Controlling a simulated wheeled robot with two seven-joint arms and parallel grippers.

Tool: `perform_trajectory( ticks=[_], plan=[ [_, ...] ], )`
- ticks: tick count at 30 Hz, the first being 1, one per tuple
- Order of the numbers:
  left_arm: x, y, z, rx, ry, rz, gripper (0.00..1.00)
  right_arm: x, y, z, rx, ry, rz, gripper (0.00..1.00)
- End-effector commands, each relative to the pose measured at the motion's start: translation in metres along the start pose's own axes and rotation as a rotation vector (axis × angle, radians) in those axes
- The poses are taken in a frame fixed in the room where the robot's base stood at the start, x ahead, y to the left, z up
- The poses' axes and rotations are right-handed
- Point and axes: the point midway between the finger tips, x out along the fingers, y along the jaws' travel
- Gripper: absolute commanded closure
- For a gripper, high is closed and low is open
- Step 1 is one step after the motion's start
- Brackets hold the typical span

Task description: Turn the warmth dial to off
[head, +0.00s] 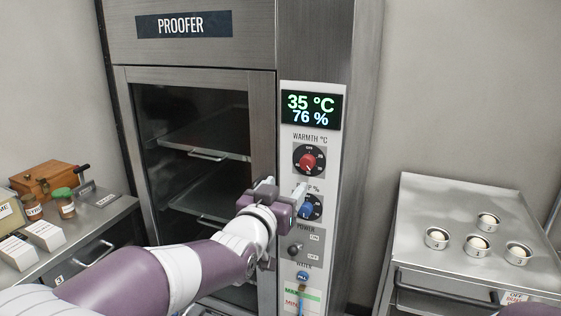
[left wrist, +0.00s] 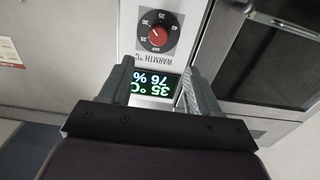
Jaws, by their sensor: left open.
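The warmth dial (head: 308,162) has a red knob on a black round scale, on the proofer's pale control panel (head: 297,253). It also shows in the left wrist view (left wrist: 158,37), upside down, with OFF and several numbers around the knob. Its pointer seems to face away from OFF, but the exact mark is hard to read. My left gripper (head: 285,187) is open and empty in front of the panel, below the dial in the head view and apart from it. In the left wrist view its fingers (left wrist: 158,75) frame the display. My right gripper is out of view.
The display (head: 312,108) reads 35 °C and 76 %. A blue-knobbed humidity dial (head: 310,208), partly hidden by my gripper, and a power switch (head: 294,249) sit below. A side table with boxes and jars stands left; a steel cart (head: 440,200) with several metal rings stands right.

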Motion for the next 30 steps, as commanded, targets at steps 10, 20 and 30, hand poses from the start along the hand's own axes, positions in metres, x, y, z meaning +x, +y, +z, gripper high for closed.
perform_trajectory(
  ticks=[10, 20, 30],
  plan=[
    [0.082, 0.0, -0.005, -0.003, -0.002, -0.001, 0.38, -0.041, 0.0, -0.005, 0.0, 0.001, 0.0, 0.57],
    [0.12, -0.001, -0.001, -0.002, -0.002, -0.001, 0.38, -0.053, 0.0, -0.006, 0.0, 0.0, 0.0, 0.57],
    [0.121, -0.001, 0.001, -0.002, -0.002, -0.001, 0.71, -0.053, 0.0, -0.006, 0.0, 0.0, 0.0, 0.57]
  ],
)
